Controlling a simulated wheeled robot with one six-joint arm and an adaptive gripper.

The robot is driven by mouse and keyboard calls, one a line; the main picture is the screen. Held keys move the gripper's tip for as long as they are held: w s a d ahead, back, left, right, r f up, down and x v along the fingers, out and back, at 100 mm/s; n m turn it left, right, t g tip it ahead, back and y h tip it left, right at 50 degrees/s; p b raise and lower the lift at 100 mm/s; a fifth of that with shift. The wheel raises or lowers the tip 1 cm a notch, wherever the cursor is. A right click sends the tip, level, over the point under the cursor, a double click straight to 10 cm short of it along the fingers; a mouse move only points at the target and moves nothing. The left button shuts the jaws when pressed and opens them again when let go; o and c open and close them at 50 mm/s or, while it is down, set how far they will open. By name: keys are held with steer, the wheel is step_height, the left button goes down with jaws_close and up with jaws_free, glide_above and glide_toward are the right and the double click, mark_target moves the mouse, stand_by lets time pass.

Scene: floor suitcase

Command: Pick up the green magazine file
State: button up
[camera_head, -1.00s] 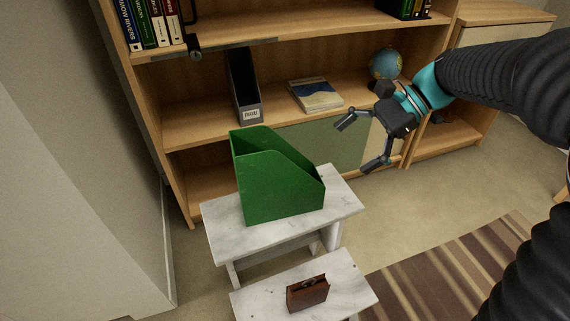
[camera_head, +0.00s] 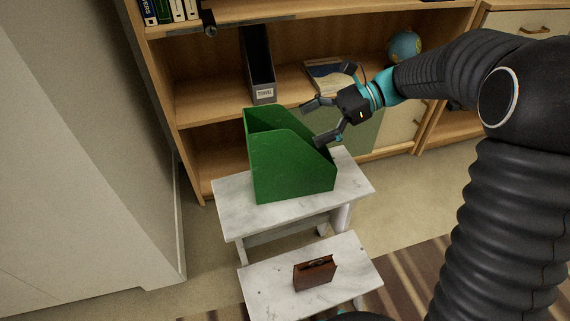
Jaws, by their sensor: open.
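The green magazine file (camera_head: 290,164) stands upright on the upper step of a white step stool (camera_head: 236,212), its sloped open side to the right. My gripper (camera_head: 314,124) is open and empty, with its fingers pointing left. It is at the upper right of the file, close to its low side. The lower finger overlaps the file's right edge in the picture; I cannot tell whether it touches.
A wooden bookshelf (camera_head: 203,129) stands behind, holding a dark file labelled TRAVEL (camera_head: 258,66), a book (camera_head: 325,76) and a globe (camera_head: 404,47). A small brown case (camera_head: 314,272) sits on the lower step. A striped rug (camera_head: 400,284) lies at right.

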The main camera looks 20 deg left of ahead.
mark_target(293, 154)
steer(key=shift+x, duration=2.95)
steer(key=shift+s+d+f, duration=0.1)
steer(key=shift+d+f, duration=0.05)
steer(key=c, duration=1.5)
steer(key=shift+c, duration=0.2)
